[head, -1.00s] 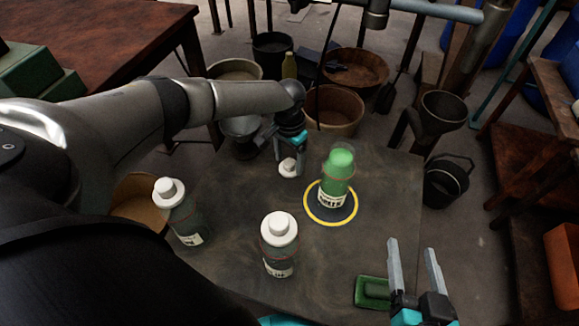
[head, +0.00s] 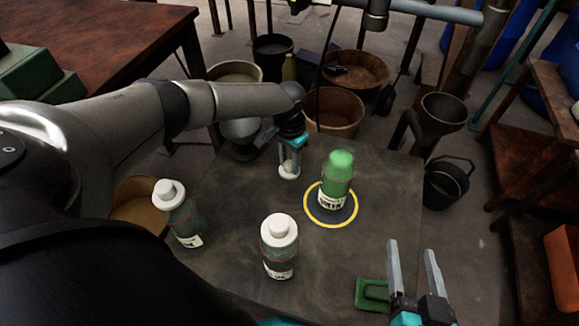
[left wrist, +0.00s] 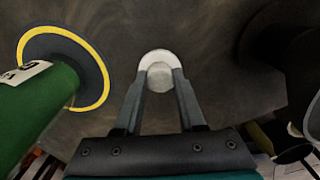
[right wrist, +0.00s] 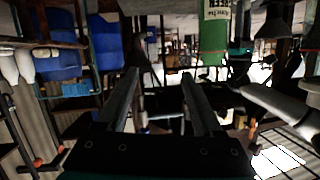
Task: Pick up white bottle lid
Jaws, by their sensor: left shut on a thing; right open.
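A white bottle lid (head: 289,172) lies on the dark table, left of the green bottle. My left gripper (head: 290,162) reaches down over it, its fingers shut on the lid. The lid also shows between the fingertips in the left wrist view (left wrist: 159,72). The green-topped bottle (head: 337,182) stands upright on a yellow-ringed disc (head: 331,222). Two white-capped bottles (head: 279,245) (head: 178,212) stand nearer on the table. My right gripper (head: 411,268) is open and empty over the table's front right; its fingers show apart in the right wrist view (right wrist: 162,100).
A green tray (head: 372,308) lies at the table's front right, close to my right gripper. Buckets and bowls (head: 334,115) stand on the floor behind the table, and a black bucket (head: 449,184) stands to its right. The table's right middle (head: 395,185) is clear.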

